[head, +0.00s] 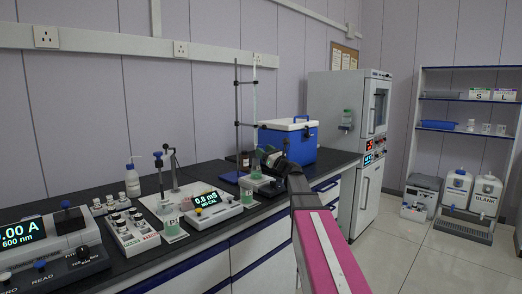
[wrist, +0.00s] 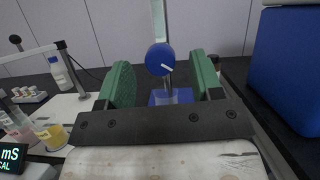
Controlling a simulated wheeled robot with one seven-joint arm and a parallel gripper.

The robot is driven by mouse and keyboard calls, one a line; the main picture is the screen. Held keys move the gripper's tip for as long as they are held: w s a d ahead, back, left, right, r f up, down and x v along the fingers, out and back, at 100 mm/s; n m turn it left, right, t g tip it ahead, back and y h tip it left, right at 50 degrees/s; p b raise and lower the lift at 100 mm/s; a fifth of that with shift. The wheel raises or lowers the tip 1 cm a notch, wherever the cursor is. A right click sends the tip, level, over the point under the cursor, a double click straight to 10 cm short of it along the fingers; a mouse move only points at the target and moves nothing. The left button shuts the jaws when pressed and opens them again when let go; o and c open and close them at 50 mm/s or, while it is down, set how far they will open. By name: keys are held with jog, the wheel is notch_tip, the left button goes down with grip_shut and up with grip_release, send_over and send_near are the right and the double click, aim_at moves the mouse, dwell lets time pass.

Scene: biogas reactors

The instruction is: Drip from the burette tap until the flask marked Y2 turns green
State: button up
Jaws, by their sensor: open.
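The burette (head: 254,100) hangs upright on a stand at the back of the bench. In the wrist view its blue round tap (wrist: 159,59) with a small white lever shows between the green pads of my gripper (wrist: 160,85). The pads are apart, with a gap on each side of the tap. My gripper (head: 264,161) reaches to the foot of the burette in the head view. A partly hidden clear vessel (wrist: 166,96) shows below the tap, by a blue surface. I cannot read a Y2 mark or tell its liquid's colour.
A blue cool box (head: 288,140) stands close on the right of my gripper. To the left are a conductivity meter (head: 215,207), a white bottle (head: 132,183) and a vial rack (head: 130,235). Yellow liquid (wrist: 50,134) shows at the wrist view's left.

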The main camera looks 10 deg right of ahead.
jog(key=shift+x, duration=1.15)
jog(key=c, duration=0.9)
jog(key=shift+c, duration=0.2)
jog(key=shift+n, duration=0.4)
jog(key=n+g+y, duration=0.1)
jog(key=n, duration=0.1)
jog(key=n+g, duration=0.1)
jog(key=n, duration=0.1)
jog(key=shift+n+y, duration=0.4)
jog(key=shift+n+g+y, duration=0.5)
jog(key=shift+n+g, duration=0.4)
jog(key=shift+n, duration=1.5)
